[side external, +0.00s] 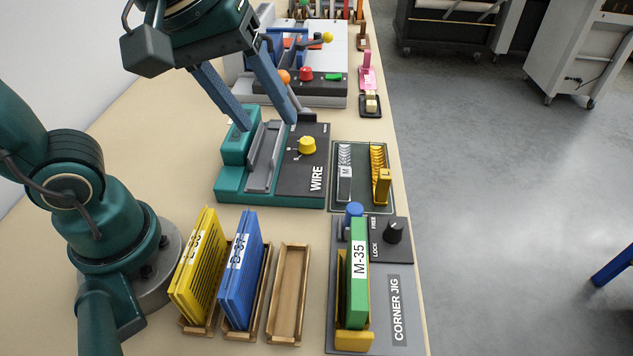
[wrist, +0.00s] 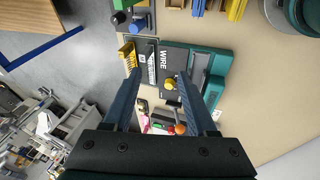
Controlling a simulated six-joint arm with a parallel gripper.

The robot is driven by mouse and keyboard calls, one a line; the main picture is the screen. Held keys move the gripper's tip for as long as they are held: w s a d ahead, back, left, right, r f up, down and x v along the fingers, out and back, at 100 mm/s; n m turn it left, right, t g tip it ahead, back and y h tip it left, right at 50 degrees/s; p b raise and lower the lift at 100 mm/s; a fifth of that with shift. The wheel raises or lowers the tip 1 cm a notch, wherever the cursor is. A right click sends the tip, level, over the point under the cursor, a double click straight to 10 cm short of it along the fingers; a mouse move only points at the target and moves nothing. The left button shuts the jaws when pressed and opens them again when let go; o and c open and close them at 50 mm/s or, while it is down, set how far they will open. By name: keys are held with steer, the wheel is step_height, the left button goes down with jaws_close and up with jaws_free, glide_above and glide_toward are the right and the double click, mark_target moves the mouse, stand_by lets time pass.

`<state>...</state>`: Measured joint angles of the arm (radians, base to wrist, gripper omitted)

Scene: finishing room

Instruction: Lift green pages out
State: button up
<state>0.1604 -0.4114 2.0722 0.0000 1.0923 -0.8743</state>
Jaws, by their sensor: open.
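The green pages (side external: 358,275), a thin upright block labelled M-35, stand in the yellow holder (side external: 353,341) of the grey corner jig (side external: 398,278) at the front right. A blue knob (side external: 354,209) is at their far end. A black dial (side external: 394,233) marked FREE and LOCK sits to their right; I cannot tell its setting. My gripper (side external: 267,120) is open and empty, with its blue fingers over the teal WIRE station (side external: 228,187), well behind the green pages. In the wrist view, a bit of green (wrist: 124,4) shows at the top edge.
Yellow pages (side external: 196,270) and blue pages (side external: 242,275) stand in wooden trays left of the jig. An empty wooden tray (side external: 288,294) lies between them and the jig. A rack with grey and yellow combs (side external: 381,183) stands behind the jig, near the table's right edge.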

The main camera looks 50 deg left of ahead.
steer(key=w+d+n+g, duration=0.1)
steer(key=w+d+n, duration=0.1)
steer(key=d, duration=0.2)
steer(key=g, duration=0.3)
glide_above(359, 259)
steer(key=w+a, duration=0.2)
steer(key=a, duration=0.1)
steer(key=f, duration=0.5)
steer(key=shift+d, duration=0.25)
steer(key=shift+m+y, duration=0.3)
steer(key=shift+m, duration=0.3)
steer(key=s+d+f, duration=0.2)
steer(key=f, duration=0.1)
steer(key=shift+d+f, duration=0.1)
steer(key=shift+d, duration=0.1)
steer(key=shift+f, duration=2.45)
jaws_close()
